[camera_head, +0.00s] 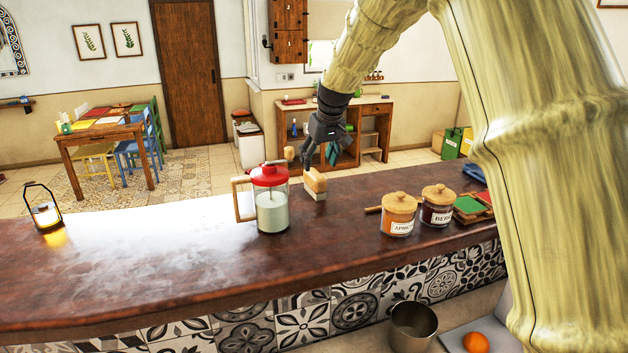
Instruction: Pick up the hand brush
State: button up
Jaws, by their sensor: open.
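The hand brush (314,183) appears to be the small wooden block with a paler lower part, standing on the dark counter just right of the red-lidded press. My gripper (319,160) is open and empty, its dark fingers pointing down. In the picture it shows just above the brush.
A glass press (272,208) with a red lid and wooden handle stands close left of the brush. Two labelled jars, an orange one (398,215) and a dark one (437,207), stand to the right. A lit lantern (44,212) is far left. The counter's left half (150,250) is mostly clear.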

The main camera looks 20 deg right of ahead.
aim_at(315, 174)
jog(key=shift+s+f, duration=0.1)
jog(key=shift+s, duration=0.05)
jog(key=w+f+p, duration=0.2)
jog(key=w+f, duration=0.2)
jog(key=f, duration=0.1)
jog(key=shift+w, duration=0.25)
jog(key=shift+s+f+p, duration=0.25)
jog(key=shift+f+p, duration=0.35)
jog(key=shift+p, duration=0.05)
jog(key=shift+s, duration=0.5)
jog(key=shift+w+f, duration=0.75)
jog(key=shift+w, duration=0.05)
jog(key=shift+s+r, duration=0.35)
jog(key=shift+s, duration=0.15)
jog(key=shift+w+f, duration=0.35)
jog(key=shift+f, duration=0.1)
jog(key=shift+s+r, duration=0.2)
jog(key=shift+s, duration=0.05)
jog(key=shift+w+f, duration=0.1)
jog(key=shift+w, duration=0.05)
jog(key=c, duration=1)
jog(key=shift+c, duration=0.8)
